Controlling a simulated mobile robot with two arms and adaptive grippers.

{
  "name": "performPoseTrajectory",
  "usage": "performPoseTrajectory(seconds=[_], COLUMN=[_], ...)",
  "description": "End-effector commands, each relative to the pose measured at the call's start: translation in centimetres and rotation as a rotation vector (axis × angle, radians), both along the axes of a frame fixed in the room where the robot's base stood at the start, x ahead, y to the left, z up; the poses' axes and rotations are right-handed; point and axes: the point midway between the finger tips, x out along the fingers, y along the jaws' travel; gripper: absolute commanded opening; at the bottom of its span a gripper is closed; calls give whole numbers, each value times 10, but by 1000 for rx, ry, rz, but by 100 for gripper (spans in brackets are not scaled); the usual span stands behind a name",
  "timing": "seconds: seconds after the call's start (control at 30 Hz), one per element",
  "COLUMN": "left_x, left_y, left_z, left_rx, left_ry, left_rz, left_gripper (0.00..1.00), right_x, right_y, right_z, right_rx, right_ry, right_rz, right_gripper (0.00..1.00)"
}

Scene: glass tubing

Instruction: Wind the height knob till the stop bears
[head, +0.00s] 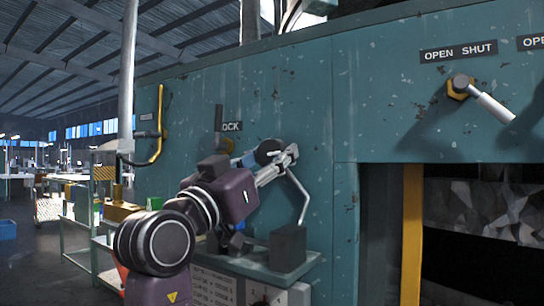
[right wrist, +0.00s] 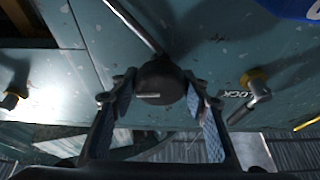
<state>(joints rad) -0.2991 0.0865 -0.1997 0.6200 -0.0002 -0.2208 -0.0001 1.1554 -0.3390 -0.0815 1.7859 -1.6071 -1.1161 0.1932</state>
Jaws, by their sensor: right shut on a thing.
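The dark round knob (right wrist: 160,78) sits between the two fingers of my right gripper (right wrist: 160,97) in the right wrist view. The fingers close on its sides. In the head view the knob (head: 268,150) is a black disc in front of the teal wall, partly covered by my right gripper (head: 281,162). A thin pale rod (right wrist: 127,22) runs from near the knob across the wall; in the head view a bent rod (head: 301,197) hangs down towards a dark block (head: 288,248). I cannot tell whether any stop touches. My left gripper is out of view.
A lever (head: 218,117) by the partly hidden LOCK label (head: 232,127) is close to my right gripper. The dark block stands on a grey shelf (head: 317,257) below. An OPEN SHUT handle (head: 490,103) is at upper right, above a dark opening with a yellow post (head: 412,235).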

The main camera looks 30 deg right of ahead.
Motion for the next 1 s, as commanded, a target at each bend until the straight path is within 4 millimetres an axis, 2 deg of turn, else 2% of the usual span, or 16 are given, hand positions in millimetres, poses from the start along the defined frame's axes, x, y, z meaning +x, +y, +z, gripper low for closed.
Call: performPoseTrajectory(seconds=[0.03,0.17,0.53,0.8,1.0], left_x=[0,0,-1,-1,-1], left_y=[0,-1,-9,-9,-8], left_z=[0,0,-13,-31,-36], left_rx=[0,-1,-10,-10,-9], left_ry=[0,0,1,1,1], left_rz=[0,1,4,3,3], left_gripper=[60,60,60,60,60], right_x=[1,1,1,2,2], right_y=[-1,-1,-1,-1,-1], right_z=[-1,-1,-3,-3,0], right_rx=[1,2,32,105,166], right_ry=[2,2,-73,-254,-400], right_rz=[1,0,-1,-2,-2], right_gripper=[30,18,18,18,18])
